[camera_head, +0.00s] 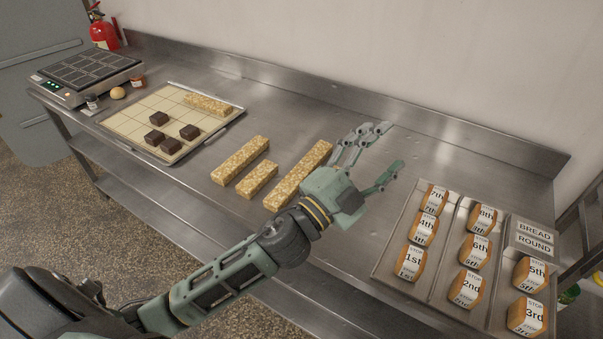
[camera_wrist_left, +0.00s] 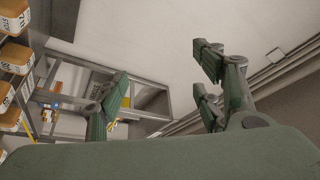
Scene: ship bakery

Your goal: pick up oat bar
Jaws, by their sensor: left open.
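Three pale, grainy oat bars lie apart on the steel counter in the head view: a long left one (camera_head: 240,160), a short middle one (camera_head: 257,180) and a long right one (camera_head: 299,176). A further oat bar (camera_head: 208,104) lies on the gridded tray (camera_head: 133,122). My left gripper (camera_head: 381,156) is open and empty above the counter, just right of the right oat bar, its fingers pointing to the back right. It hides part of that bar's side. In the left wrist view its spread fingers (camera_wrist_left: 165,85) hold nothing, and no oat bar shows. My right gripper is not in view.
Several dark square pieces (camera_head: 171,138) sit on the gridded tray. A scale (camera_head: 86,75) stands at the far left. A metal tray of labelled loaves (camera_head: 384,272) fills the right end. A raised backsplash (camera_head: 330,95) runs along the wall. Bare counter lies behind the bars.

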